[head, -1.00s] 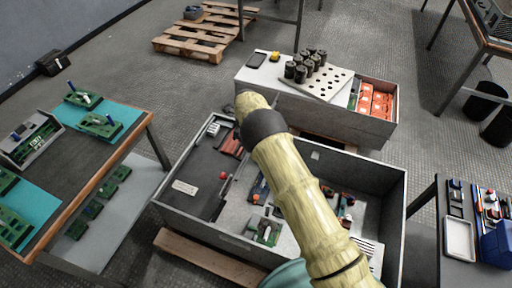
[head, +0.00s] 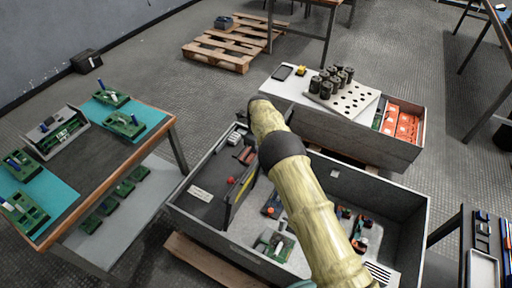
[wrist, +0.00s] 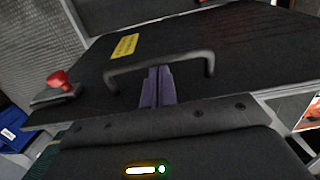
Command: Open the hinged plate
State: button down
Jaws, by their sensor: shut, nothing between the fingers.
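The hinged plate is a dark panel. It fills the upper wrist view (wrist: 225,45), with a black bar handle (wrist: 185,57), a yellow label (wrist: 126,46) and a red knob (wrist: 60,82) beside it at the left. In the head view, a thin dark panel with a yellow patch (head: 241,194) stands steeply inside the grey bin; it looks like this plate. My gripper (wrist: 158,75) has its purple fingers together, tips at the middle of the handle. Whether they touch the bar or pass behind it I cannot tell. In the head view my arm hides the gripper.
The grey bin (head: 300,275) has open compartments with small parts. A workbench with circuit boards (head: 90,160) stands at left. A cabinet with black cylinders (head: 335,130) stands behind, a side table (head: 480,245) at right. Open floor (head: 200,100) lies beyond.

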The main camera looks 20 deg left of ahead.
notch_tip(320, 180, up, 17)
jog(key=d, duration=0.1)
jog(key=shift+d+r, duration=0.15)
jog(key=shift+r, duration=0.05)
dwell(0.6)
jog(key=d+r+n+t+p, duration=0.1)
jog(key=d+r+n+p, duration=0.3)
jog(key=d, duration=0.9)
jog(key=d+r+n+p, duration=0.1)
jog(key=d+r+n, duration=0.35)
jog(key=d, duration=0.85)
jog(key=s+d+r+n+p, duration=0.2)
jog(key=s+d, duration=0.3)
jog(key=s, duration=0.3)
jog(key=s+d+r+n+t+p, duration=0.1)
jog(key=s+d+n+p, duration=0.1)
jog(key=s+d+n, duration=0.3)
jog(key=s+d+r+n+p, duration=0.2)
jog(key=s+d, duration=0.4)
jog(key=s, duration=0.4)
jog(key=shift+s+d+r+n+t+h, duration=0.3)
jog(key=shift+s+d+r+n+h, duration=0.1)
jog(key=shift+n, duration=0.35)
